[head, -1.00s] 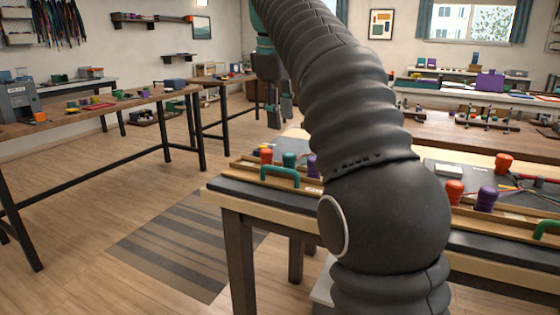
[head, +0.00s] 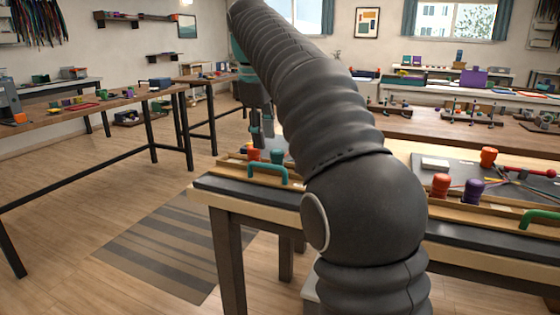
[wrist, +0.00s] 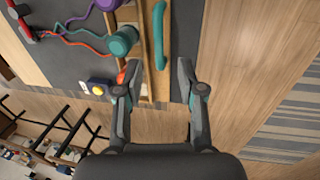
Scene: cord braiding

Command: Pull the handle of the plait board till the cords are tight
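The plait board has a green handle (head: 268,170) at its front edge in the head view; the handle also shows in the wrist view (wrist: 160,35). My gripper (head: 262,138) is above and just behind the handle. In the wrist view my gripper (wrist: 159,70) is open and empty, with the handle between and beyond its fingertips. A teal bobbin (wrist: 121,42) and a purple bobbin (wrist: 107,4) stand beside the wooden rail. An orange bobbin (head: 253,153) shows in the head view. The cords (wrist: 80,42) run in loose waves over the dark board. My arm hides much of the board in the head view.
A blue-and-white box with a yellow button (wrist: 98,87) is left of my gripper.

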